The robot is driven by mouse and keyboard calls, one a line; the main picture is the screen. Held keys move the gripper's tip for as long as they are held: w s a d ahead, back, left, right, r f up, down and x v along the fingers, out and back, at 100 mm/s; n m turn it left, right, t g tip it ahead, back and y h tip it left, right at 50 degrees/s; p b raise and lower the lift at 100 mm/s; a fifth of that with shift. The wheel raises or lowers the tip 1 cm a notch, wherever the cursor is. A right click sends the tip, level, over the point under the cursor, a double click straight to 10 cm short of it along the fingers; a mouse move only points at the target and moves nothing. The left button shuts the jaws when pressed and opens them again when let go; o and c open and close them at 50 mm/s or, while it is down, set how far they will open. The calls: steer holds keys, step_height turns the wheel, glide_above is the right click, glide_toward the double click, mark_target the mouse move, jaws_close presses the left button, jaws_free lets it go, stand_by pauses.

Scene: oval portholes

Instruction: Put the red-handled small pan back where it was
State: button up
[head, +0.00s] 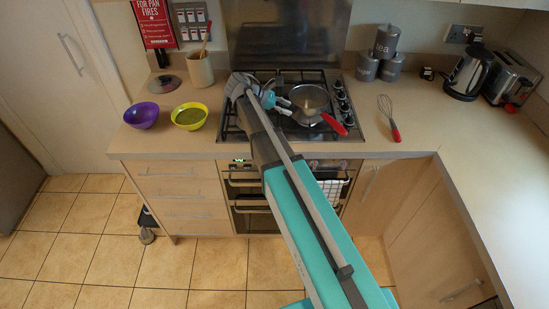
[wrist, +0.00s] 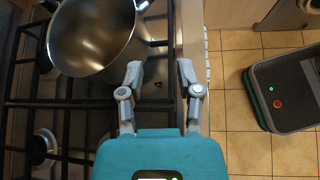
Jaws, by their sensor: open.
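A shiny steel pan (head: 309,97) sits on the hob, and a red handle (head: 334,124) sticks out toward its front right. I cannot tell whether this handle belongs to that pan or to a smaller one partly hidden at its front. In the wrist view a steel pan (wrist: 92,38) lies at upper left, with no red handle visible. My gripper (head: 285,107) is over the hob, just left of the pan. In the wrist view my gripper (wrist: 161,74) has its fingers apart with nothing between them, above the hob's edge.
Purple (head: 141,115) and yellow (head: 189,116) bowls stand left of the hob (head: 232,123). A red-handled whisk (head: 391,118) lies to its right. Grey canisters (head: 386,42), a kettle (head: 468,72) and a toaster (head: 510,76) stand behind. The right counter (head: 480,150) is mostly clear.

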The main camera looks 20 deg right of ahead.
steer(key=s+a+f+m+y, duration=0.2)
steer(key=s+a+m+y, duration=0.1)
steer(key=s, duration=0.3)
steer(key=s+a+f+m+t+y, duration=0.1)
steer(key=s+a+f+m+y, duration=0.2)
steer(key=s+m, duration=0.3)
steer(key=s+a+f+m+y, duration=0.3)
steer(key=s+a+m+y, duration=0.1)
steer(key=s, duration=0.4)
steer(key=shift+f+m+y, duration=0.2)
steer(key=shift+m+y, duration=0.4)
steer(key=shift+y, duration=0.1)
steer(key=shift+w+a, duration=0.1)
